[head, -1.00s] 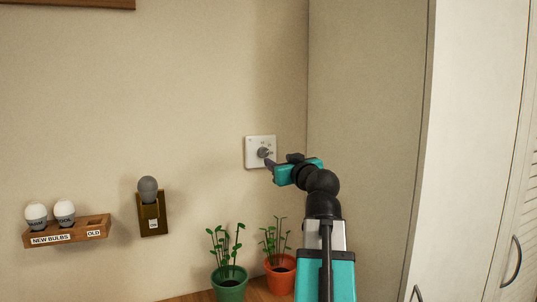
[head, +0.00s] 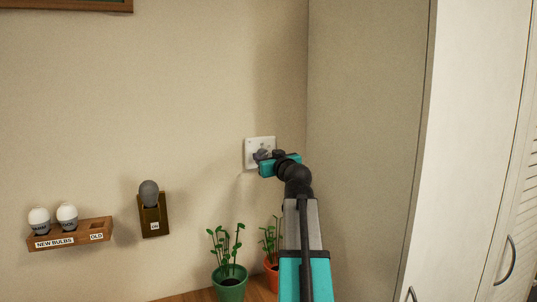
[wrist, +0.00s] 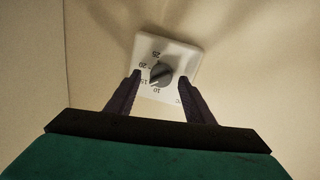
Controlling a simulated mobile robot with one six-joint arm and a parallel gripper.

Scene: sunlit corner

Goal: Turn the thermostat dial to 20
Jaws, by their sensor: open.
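The thermostat is a white square plate (head: 251,147) on the wall, also in the wrist view (wrist: 185,52). Its round grey dial (wrist: 161,75) sits in the middle, with 10, 15, 20 and 25 printed around it. A pale mark on the dial seems to point close to 15. My gripper (head: 265,156) is open in front of the plate and partly hides the dial in the head view. In the wrist view its dark fingers (wrist: 160,78) stand to either side of the dial, with gaps between. I cannot tell their depth relative to the dial.
A green pot (head: 230,285) and an orange pot (head: 271,272) with plants stand below. A wooden bulb rack (head: 70,236) and a lamp socket with a grey bulb (head: 149,194) are on the wall to the left. A cabinet (head: 470,150) stands at right.

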